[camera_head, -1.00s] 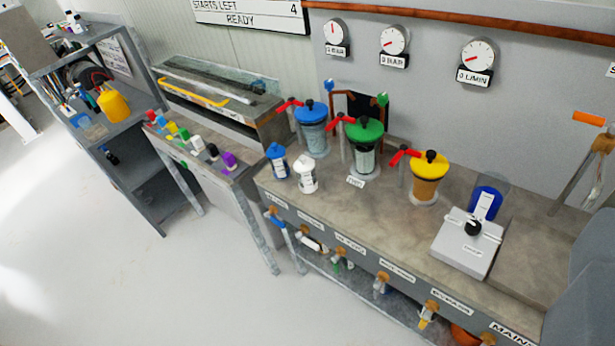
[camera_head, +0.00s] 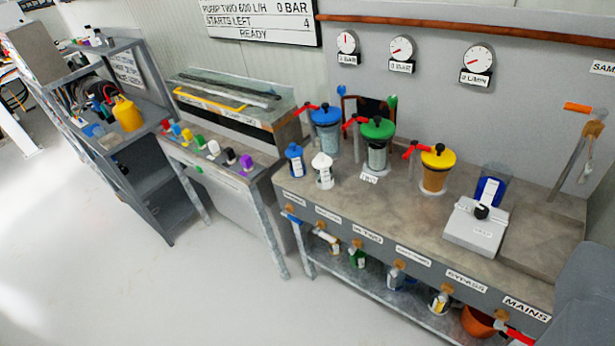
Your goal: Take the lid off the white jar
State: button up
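A small white jar (camera_head: 323,176) stands upright on the grey bench top (camera_head: 340,205), near its front left corner. A white lid (camera_head: 322,159) appears to sit on its top. A blue jar of similar size (camera_head: 294,161) stands just to its left. My gripper is not in view, and nothing is seen touching the white jar.
A grey scale (camera_head: 476,228) is at the right. Open floor (camera_head: 190,300) lies in front of the bench.

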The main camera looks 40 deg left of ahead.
aim_at(322, 161)
jog(key=k, duration=0.85)
jog(key=u, duration=0.65)
jog(key=i, duration=0.9)
jog(key=u, duration=0.5)
jog(key=i, duration=1.6)
jog(key=z, duration=0.55)
